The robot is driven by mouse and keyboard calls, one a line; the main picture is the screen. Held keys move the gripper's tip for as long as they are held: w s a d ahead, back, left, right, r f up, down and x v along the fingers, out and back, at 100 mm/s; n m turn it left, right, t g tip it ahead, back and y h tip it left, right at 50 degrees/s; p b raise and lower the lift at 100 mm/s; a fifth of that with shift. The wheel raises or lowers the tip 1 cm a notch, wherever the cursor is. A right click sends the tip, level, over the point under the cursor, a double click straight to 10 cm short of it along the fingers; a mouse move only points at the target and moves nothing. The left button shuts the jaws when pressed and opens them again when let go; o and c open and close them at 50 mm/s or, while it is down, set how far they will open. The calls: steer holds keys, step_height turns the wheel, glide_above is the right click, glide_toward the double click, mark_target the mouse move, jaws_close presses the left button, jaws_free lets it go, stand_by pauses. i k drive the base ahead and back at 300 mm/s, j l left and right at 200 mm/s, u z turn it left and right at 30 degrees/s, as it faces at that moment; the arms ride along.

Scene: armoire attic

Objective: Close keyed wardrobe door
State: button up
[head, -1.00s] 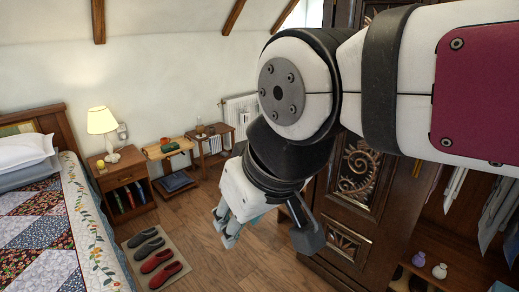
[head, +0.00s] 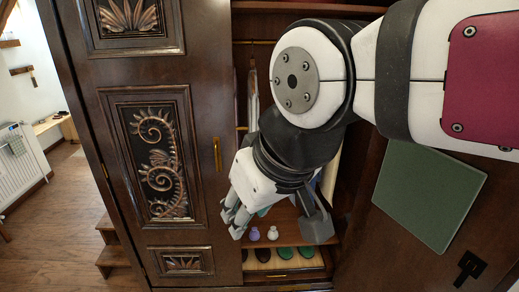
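The wardrobe is dark brown wood. Its left door (head: 202,100), with carved copper-coloured panels and a brass handle (head: 217,154), looks shut in the head view. The right door (head: 400,225) stands open at the right, its plain side showing, with a green panel (head: 430,195) and a black lock plate or key-like fitting (head: 468,268) near its lower right. My gripper (head: 235,218) hangs in front of the opening beside the left door, fingers pointing down and left. Its fingers look spread, with nothing between them. My arm hides part of the opening and the right door's upper part.
Inside the wardrobe are hanging clothes (head: 253,95), a shelf with a purple vase (head: 254,234) and a white vase (head: 272,233), and shoes (head: 306,252) below. Wooden steps (head: 112,245) stand left of the wardrobe. Open floor (head: 55,225) lies further left, near a radiator (head: 20,165).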

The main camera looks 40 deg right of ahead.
mark_target(420, 213)
steer(key=z, duration=2.05)
steer(key=i+l+z, duration=0.15)
steer(key=l, duration=0.3)
steer(key=l+z, duration=0.2)
steer(key=l, duration=0.25)
steer(key=i+l+z, duration=0.15)
steer(key=l, duration=0.3)
steer(key=i+l+z, duration=0.2)
steer(key=l, duration=0.2)
